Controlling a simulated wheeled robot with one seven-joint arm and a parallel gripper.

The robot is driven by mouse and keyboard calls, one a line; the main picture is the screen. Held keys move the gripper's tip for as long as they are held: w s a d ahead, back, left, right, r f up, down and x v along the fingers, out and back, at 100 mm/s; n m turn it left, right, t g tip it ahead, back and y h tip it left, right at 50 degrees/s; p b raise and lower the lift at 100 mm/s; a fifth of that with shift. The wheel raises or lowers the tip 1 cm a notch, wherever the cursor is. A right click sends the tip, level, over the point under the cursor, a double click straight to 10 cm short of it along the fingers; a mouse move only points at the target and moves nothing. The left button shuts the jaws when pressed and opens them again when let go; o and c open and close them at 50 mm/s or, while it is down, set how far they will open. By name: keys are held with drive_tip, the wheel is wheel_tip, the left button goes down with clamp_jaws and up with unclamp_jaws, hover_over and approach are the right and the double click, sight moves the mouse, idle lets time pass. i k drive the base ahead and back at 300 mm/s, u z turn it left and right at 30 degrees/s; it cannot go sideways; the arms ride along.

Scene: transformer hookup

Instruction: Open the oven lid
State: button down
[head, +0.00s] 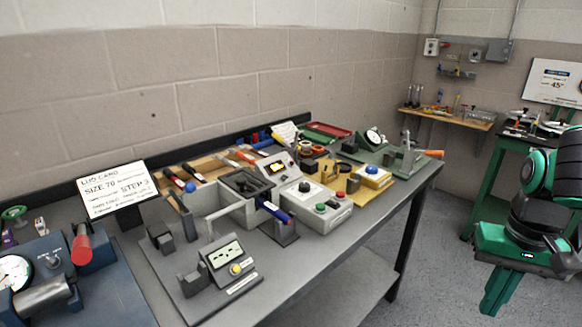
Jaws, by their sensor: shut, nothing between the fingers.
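A grey box-like unit (246,184) with a dark square top sits mid-bench in the head view; it may be the oven, but I cannot tell for sure. A blue-handled bar (275,210) lies at its front right. A grey control box (280,168) with a small yellow display stands right behind it. I cannot make out which part is the lid or whether it is open. My green and black gripper (497,296) hangs at the right, off the bench and well apart from the unit. It is shut and empty.
The bench (345,250) is crowded. A meter fixture (222,262) stands in front of the unit, a button box (318,205) to its right, and a sign card (116,190) to its left. A green table (490,165) stands at the back right. Floor between bench and gripper is clear.

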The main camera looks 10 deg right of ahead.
sight(241, 183)
drive_tip(key=u, duration=0.65)
drive_tip(key=i, duration=0.4)
drive_tip(key=u, duration=0.5)
